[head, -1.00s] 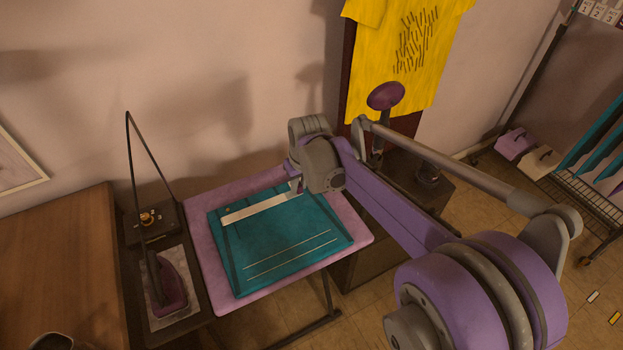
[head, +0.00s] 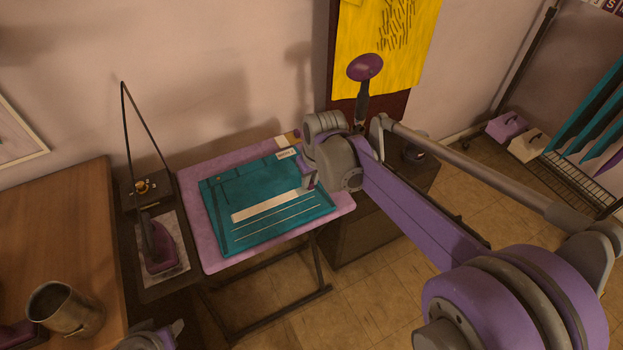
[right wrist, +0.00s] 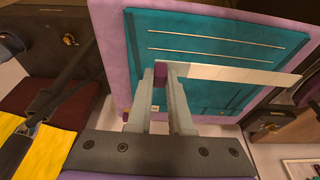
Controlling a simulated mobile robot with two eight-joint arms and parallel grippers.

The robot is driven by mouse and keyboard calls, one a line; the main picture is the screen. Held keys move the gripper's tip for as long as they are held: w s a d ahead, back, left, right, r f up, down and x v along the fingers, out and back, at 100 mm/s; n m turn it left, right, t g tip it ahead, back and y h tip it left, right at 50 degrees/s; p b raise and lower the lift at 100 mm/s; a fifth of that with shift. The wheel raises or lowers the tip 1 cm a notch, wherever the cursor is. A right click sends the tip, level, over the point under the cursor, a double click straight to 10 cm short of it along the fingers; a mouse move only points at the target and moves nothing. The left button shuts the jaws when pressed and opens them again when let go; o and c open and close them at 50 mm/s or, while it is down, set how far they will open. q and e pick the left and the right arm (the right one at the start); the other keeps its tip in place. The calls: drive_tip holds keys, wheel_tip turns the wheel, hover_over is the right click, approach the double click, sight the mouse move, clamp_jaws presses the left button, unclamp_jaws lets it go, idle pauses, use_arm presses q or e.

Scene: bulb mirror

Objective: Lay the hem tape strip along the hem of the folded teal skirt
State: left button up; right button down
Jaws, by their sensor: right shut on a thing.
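The folded teal skirt (head: 225,190) lies on a pink-purple board, with two pale lines running across its near part. The cream hem tape strip (head: 265,206) is over the skirt, roughly parallel to those lines and just behind them. I cannot tell whether it touches the cloth. My right gripper (head: 307,182) is shut on the strip's right end in the head view. In the right wrist view the strip (right wrist: 235,75) runs off to the right from between the fingers (right wrist: 164,75), with the skirt (right wrist: 210,22) beyond.
The pink-purple board (head: 195,170) has a small label and tan patch near its back right corner. A purple iron (head: 158,250) stands left of it. A metal mug (head: 65,308) is on the wooden table (head: 60,230). A dark cabinet (head: 370,225) stands right of the board.

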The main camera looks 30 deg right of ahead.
sight(312, 188)
use_arm(q)
drive_tip(key=shift+f, duration=0.1)
use_arm(e)
drive_tip(key=shift+f, duration=0.1)
drive_tip(key=shift+s+f+b, duration=0.1)
drive_tip(key=shift+f+b, duration=1.05)
drive_tip(key=shift+f, duration=0.75)
use_arm(q)
drive_tip(key=shift+s+f+b, duration=0.25)
drive_tip(key=shift+f, duration=0.55)
drive_tip(key=shift+s+f+b, duration=0.3)
drive_tip(key=shift+f, duration=0.5)
drive_tip(key=shift+s+f+b, duration=0.25)
drive_tip(key=shift+f, duration=0.55)
use_arm(e)
drive_tip(key=shift+f, duration=1.25)
use_arm(q)
drive_tip(key=shift+f, duration=0.2)
use_arm(e)
drive_tip(key=shift+f, duration=0.25)
drive_tip(key=c, duration=0.7)
unclamp_jaws()
drive_tip(key=shift+c, duration=0.2)
use_arm(q)
drive_tip(key=shift+w+r+p, duration=0.1)
drive_tip(key=shift+r+p, duration=0.2)
drive_tip(key=shift+r, duration=0.25)
use_arm(e)
drive_tip(key=v, duration=1)
drive_tip(key=shift+r, duration=0.4)
